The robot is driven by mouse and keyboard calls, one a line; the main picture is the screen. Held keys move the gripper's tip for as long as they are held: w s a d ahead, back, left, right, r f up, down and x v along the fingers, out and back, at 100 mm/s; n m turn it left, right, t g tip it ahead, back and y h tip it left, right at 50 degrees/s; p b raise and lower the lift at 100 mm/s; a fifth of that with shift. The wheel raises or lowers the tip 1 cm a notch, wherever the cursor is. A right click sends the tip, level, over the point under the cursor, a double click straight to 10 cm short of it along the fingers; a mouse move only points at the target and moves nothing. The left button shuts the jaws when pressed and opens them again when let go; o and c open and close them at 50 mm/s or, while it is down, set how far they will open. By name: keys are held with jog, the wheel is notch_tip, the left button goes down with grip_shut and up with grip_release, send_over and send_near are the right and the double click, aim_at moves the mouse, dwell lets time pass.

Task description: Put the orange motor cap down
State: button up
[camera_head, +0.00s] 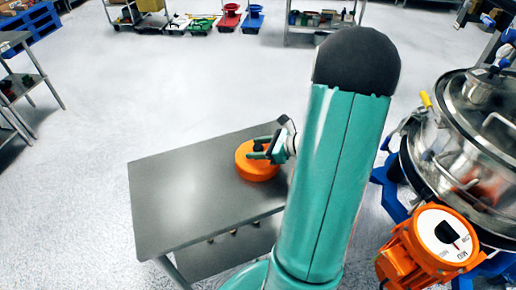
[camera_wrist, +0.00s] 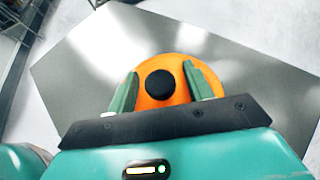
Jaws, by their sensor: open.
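The orange motor cap (camera_head: 258,168) is a round orange disc with a black knob on top. It is on the grey metal table (camera_head: 180,190), near the table's right side in the head view. It also shows in the wrist view (camera_wrist: 160,68). My gripper (camera_head: 262,152) is at the cap, with its two green fingers on either side of the black knob. In the wrist view my gripper (camera_wrist: 160,88) is open, with gaps between the fingers and the knob. The cap's near part is hidden behind the gripper body in the wrist view.
A steel sifter (camera_head: 480,140) with a clear lid stands at the right, with an orange motor housing (camera_head: 425,250) at its front. The table's left half is bare. Shelves (camera_head: 30,85) stand at the left; colored bins (camera_head: 230,20) are at the back.

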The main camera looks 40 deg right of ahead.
jog(key=v, duration=1.2)
jog(key=w+a+r+n+g, duration=0.2)
jog(key=a+r+n+g, duration=0.15)
jog(key=a+n, duration=0.5)
jog(key=w+a+r+n+g, duration=0.1)
jog(key=a+r+n+g, duration=0.4)
jog(key=a, duration=0.6)
jog(key=s+a+r+n+t+h, duration=0.1)
jog(key=s+a+r+n+h, duration=0.1)
jog(key=a+n, duration=0.4)
jog(key=s+a+r+n+t+h, duration=0.1)
jog(key=s+a+r+n+h, duration=0.1)
jog(key=a+n, duration=0.4)
jog(key=r+n+h, duration=0.1)
jog(key=n, duration=0.4)
jog(key=shift+a+r+t+h, duration=0.2)
jog(key=shift+r+t+h, duration=0.1)
jog(key=shift+t+h, duration=0.1)
jog(key=c, duration=0.3)
